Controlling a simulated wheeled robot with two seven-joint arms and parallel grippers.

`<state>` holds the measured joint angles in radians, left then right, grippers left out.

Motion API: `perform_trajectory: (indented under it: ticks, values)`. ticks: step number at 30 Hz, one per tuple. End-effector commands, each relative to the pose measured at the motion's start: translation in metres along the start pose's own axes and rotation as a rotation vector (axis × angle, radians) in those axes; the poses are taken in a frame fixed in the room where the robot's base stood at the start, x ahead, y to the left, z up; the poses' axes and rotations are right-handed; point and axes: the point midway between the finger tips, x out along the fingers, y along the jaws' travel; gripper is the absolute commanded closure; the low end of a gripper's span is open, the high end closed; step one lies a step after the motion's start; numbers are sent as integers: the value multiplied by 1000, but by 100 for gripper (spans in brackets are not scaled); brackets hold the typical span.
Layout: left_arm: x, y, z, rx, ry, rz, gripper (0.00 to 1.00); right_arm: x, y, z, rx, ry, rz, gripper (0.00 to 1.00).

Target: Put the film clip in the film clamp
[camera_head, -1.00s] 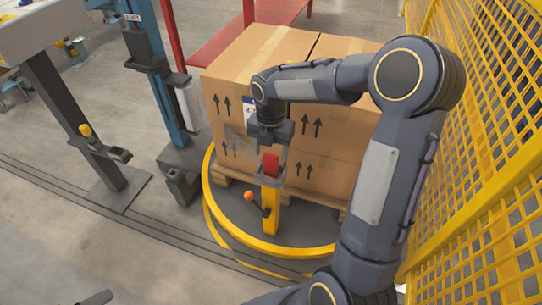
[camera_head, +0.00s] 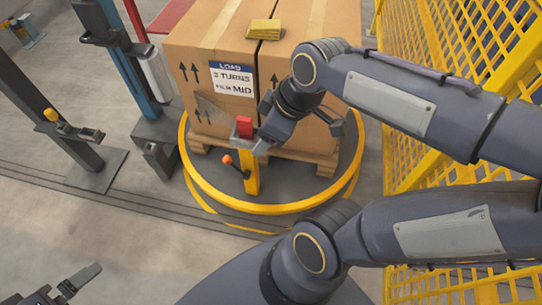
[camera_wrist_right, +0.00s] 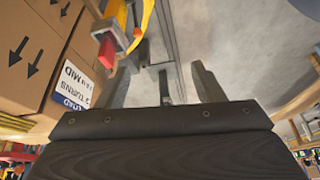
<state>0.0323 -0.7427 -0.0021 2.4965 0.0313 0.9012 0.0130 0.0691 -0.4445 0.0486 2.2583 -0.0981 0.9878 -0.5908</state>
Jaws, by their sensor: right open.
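The red film clip (camera_head: 245,126) sits upright in a grey bracket (camera_head: 236,141), which I take for the film clamp, on top of a yellow post (camera_head: 252,176). The clip also shows at upper left in the right wrist view (camera_wrist_right: 106,50), in its bracket (camera_wrist_right: 101,32). My right gripper (camera_head: 308,146) is open and empty, just right of the clip and apart from it. Its spread fingers (camera_wrist_right: 165,88) show nothing between them. My left gripper (camera_head: 52,288) is partly cut off at the lower left, away from the post; its opening is unclear.
A lever with an orange knob (camera_head: 228,160) sticks out from the post. Cartons (camera_head: 205,110) on a pallet stand close behind, on a yellow-rimmed turntable (camera_head: 232,204). Yellow mesh fencing (camera_head: 410,170) bounds the right. A blue mast (camera_head: 124,55) stands left. Floor at front left is clear.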

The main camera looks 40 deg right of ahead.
Motion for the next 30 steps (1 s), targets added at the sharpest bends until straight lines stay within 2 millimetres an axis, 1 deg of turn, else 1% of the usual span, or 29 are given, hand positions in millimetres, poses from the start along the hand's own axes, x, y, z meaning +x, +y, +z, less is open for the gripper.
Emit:
perform_trajectory:
  ticks: [1, 3, 6, 7, 9, 11, 20, 23, 26, 29, 30]
  values:
    - [0, 0, 0, 0, 0, 0, 0, -2, -14, 10, 156, 50, -2, 38]
    - [0, 0, 0, 0, 0, 0, 0, 0, -29, 20, 359, 103, -21, 38]
    - [0, 0, 0, 0, 0, 0, 0, 3, -43, 29, 564, 152, -51, 38]
    - [0, 0, 0, 0, 0, 0, 0, 4, -46, 31, 606, 162, -59, 38]
    - [0, 0, 0, 0, 0, 0, 0, 5, -50, 33, 670, 176, -71, 38]
    - [0, 0, 0, 0, 0, 0, 0, 6, -52, 34, 695, 181, -76, 38]
    - [-2, 1, -1, 0, 0, 0, 0, 4, -51, 33, 699, 179, -76, 38]
    - [-12, 6, -6, 0, 0, 0, 0, -8, -52, 28, 698, 179, -76, 38]
    - [-32, 15, -16, 0, 0, 0, 0, -30, -52, 18, 697, 179, -75, 38]
    - [-61, 28, -31, 0, 0, 0, 0, -62, -52, 4, 697, 179, -75, 38]
    - [-74, 34, -38, 0, 0, 0, 0, -77, -52, -2, 697, 179, -75, 38]
